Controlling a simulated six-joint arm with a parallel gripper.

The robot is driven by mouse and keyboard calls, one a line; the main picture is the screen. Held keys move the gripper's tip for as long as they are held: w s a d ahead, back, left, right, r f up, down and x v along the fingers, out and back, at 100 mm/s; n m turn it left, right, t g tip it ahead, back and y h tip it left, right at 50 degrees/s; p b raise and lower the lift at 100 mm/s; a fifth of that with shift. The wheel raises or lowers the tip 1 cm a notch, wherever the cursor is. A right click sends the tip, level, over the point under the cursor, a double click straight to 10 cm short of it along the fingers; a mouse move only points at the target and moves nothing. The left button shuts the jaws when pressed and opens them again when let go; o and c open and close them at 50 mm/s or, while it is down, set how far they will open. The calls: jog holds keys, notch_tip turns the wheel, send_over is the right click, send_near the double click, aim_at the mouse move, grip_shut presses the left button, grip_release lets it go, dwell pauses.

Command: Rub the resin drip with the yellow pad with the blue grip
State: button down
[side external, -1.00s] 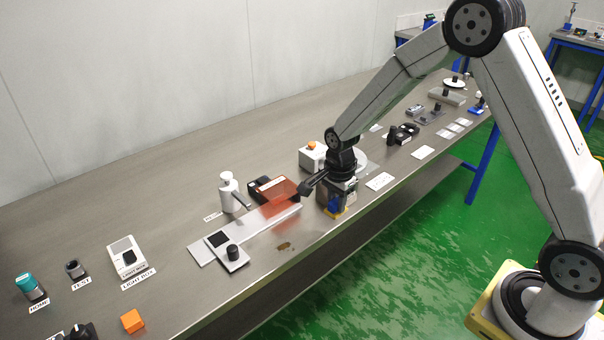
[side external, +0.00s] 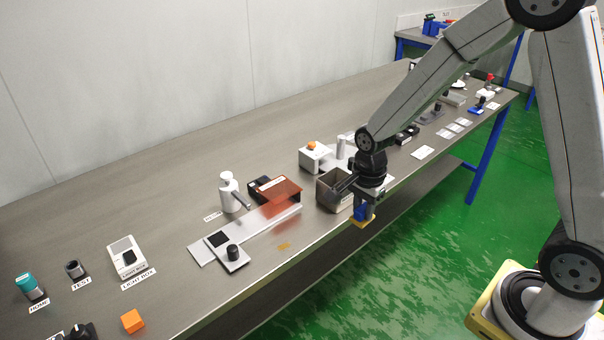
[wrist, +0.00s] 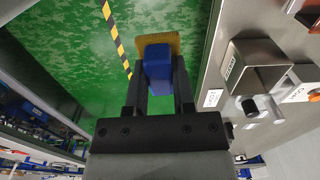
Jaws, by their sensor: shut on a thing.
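The resin drip (side external: 284,246) is a small amber smear on the bare steel near the bench's front edge in the side view. The yellow pad (side external: 362,221) hangs at the front edge of the bench, right of the drip and well apart from it. My gripper (side external: 364,203) is shut on the pad's blue grip (side external: 360,211). In the wrist view the blue grip (wrist: 158,68) sits between the two fingers, and the yellow pad (wrist: 172,40) is beyond it, seen against the green floor. The drip is not visible in the wrist view.
An open metal box (side external: 332,192) stands just left of my gripper; it also shows in the wrist view (wrist: 252,64). The steel around the drip is clear.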

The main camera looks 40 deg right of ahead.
jog(key=c, duration=1)
grip_release()
grip_shut()
jog(key=shift+w, duration=0.15)
jog(key=w+a+f, duration=0.2)
jog(key=w+a, duration=0.2)
jog(key=w, duration=0.3)
jog(key=w+a+f, duration=0.3)
jog(key=w+a, duration=0.2)
jog(key=w, duration=0.2)
jog(key=shift+w+a, duration=0.15)
jog(key=shift+a, duration=0.05)
